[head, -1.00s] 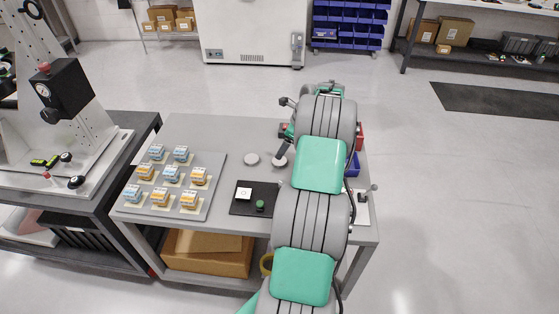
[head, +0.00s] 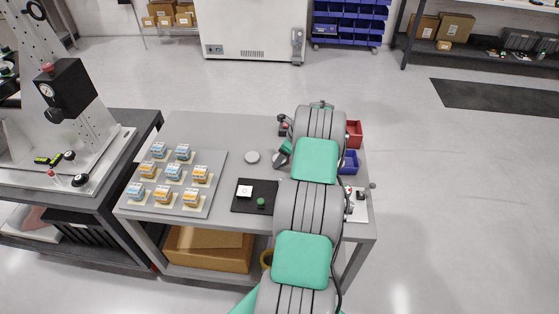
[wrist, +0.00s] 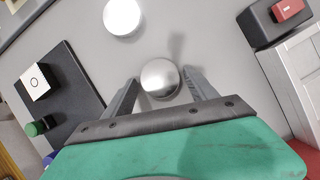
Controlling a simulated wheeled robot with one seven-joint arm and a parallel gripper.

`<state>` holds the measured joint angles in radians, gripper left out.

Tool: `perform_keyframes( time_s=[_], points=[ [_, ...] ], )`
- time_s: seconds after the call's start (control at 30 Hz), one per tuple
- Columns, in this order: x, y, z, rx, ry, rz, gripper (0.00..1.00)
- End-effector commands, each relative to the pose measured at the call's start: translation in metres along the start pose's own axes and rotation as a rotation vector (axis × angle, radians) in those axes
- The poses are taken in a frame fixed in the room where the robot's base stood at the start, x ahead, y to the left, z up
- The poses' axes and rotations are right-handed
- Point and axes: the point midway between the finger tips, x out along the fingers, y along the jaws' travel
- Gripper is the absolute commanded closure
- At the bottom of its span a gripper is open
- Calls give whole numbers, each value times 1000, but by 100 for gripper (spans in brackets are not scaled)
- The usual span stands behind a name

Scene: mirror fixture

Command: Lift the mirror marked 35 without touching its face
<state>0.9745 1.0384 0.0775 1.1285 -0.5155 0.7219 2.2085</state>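A round shiny metallic mirror (wrist: 160,79) lies on the grey tabletop between my fingers in the wrist view. A second round disc (wrist: 122,16), pale and bright, lies farther off; it also shows in the head view (head: 252,157). I can read no number on either, so I cannot tell which is 35. My gripper (wrist: 160,73) is open, with one finger on each side of the metallic mirror. I see no clear contact, and cannot tell the fingers' height above the table. In the head view my arm hides most of that area.
A black mat (head: 239,208) holds a white block (head: 244,190) and a green knob (head: 261,202). A grey board (head: 207,209) with several small blocks lies left. A black device with a red top (wrist: 290,9), a red bin (head: 354,132) and a blue bin (head: 349,163) stand right.

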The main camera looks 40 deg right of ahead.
Motion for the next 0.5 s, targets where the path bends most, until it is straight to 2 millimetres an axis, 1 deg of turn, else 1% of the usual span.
perform_keyframes(
  time_s=[0.03,0.07,0.5],
  points=[
    [0,0,0,0,0,0,38],
    [0,0,0,0,0,0,41],
    [0,0,0,-1,0,1,77]
  ],
)
